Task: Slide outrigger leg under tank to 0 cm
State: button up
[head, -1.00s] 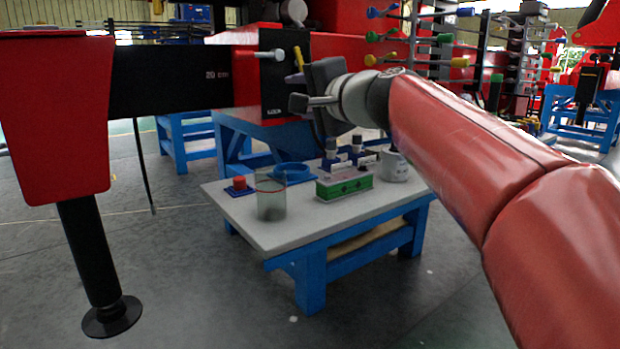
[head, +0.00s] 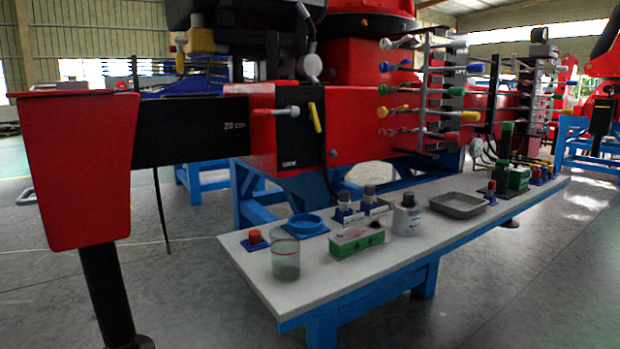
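The outrigger leg has a red box-shaped head (head: 78,170) at the left and a black vertical post (head: 107,290) below it. A black horizontal beam (head: 185,130) joins the head to the red sleeve (head: 262,138); a "20 cm" mark shows near the sleeve's mouth. A length of beam is exposed. A black lock plate (head: 300,130) on the sleeve carries a yellow lever (head: 314,117), tilted slightly, and a grey-knobbed pin (head: 285,111) pointing left. A grey bar handle (head: 25,195) shows at the head's left side. My gripper is out of view. Which part is the tank I cannot tell.
A long white-topped table (head: 350,265) stands in front of the sleeve with a glass beaker (head: 285,260), a green-based box (head: 356,240), a grey tray (head: 458,204) and other items. Coloured control levers (head: 400,110) stick out above it. Floor at the front left is clear.

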aim_at(83, 145)
jog(key=j+u, duration=0.4)
jog(key=j, duration=0.15)
jog(key=j+u, duration=0.4)
jog(key=j, duration=0.2)
jog(key=i+j+u, duration=0.1)
jog(key=j+u, duration=0.3)
jog(key=j, duration=0.15)
